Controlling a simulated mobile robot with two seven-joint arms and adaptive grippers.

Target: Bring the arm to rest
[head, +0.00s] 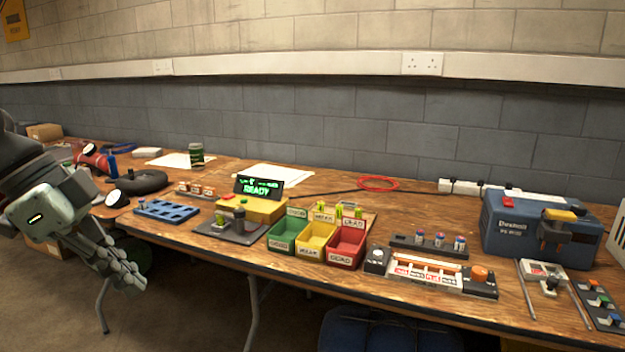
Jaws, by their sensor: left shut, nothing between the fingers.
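My left arm comes in from the left in the head view. Its gripper (128,272) points down and to the right, in front of the table's front edge and below the level of the top. Its fingers are together with nothing between them, and it touches nothing that I can see. The wooden table (215,262) runs across the whole view. My right gripper does not show.
Green (283,236), yellow (315,241) and red (346,246) bins stand mid-table. A blue power unit (500,240) stands at right. Floor in front of the table is open.

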